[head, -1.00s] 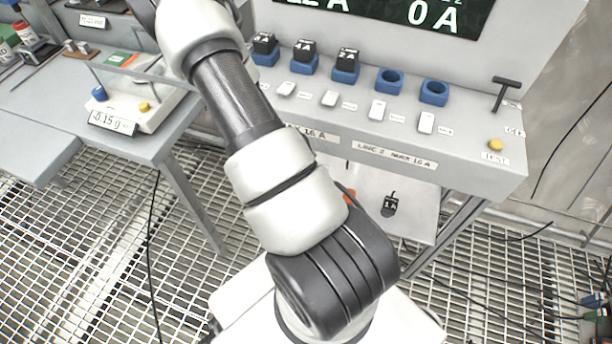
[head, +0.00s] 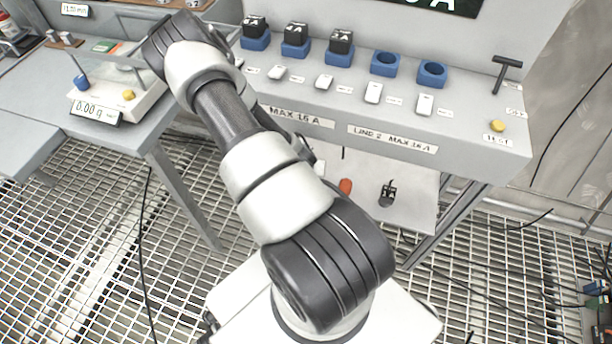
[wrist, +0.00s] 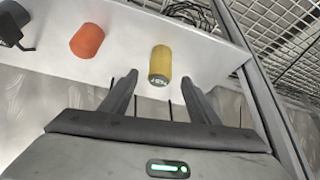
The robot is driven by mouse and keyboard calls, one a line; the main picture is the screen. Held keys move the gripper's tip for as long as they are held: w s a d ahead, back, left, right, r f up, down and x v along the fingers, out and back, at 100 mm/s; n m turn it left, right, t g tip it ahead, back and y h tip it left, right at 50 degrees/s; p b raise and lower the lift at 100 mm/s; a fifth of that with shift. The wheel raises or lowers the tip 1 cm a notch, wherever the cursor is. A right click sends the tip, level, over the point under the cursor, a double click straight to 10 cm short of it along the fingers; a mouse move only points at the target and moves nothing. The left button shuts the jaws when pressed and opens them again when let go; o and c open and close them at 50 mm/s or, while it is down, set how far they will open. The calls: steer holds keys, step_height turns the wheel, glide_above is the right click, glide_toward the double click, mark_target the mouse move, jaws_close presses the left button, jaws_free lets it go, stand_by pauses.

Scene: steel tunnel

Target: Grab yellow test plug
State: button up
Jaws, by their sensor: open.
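My gripper (wrist: 160,80) is open and empty, with one dark finger on each side of the plug's near end. In the head view my arm hides the gripper and the yellow plug.
An orange plug (wrist: 87,41) is left of the yellow one, with a black plug (wrist: 12,28) farther left. The orange plug (head: 346,186) and black plug (head: 388,194) also show under the panel (head: 470,150). Blue sockets (head: 432,73) line the panel. A scale (head: 120,100) stands left.

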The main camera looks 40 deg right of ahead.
steer(key=b+x, duration=0.1)
steer(key=x, duration=0.3)
steer(key=shift+d+f, duration=0.1)
steer(key=shift+d, duration=0.05)
steer(key=c, duration=1.2)
steer(key=shift+o, duration=0.2)
steer(key=shift+w, duration=0.1)
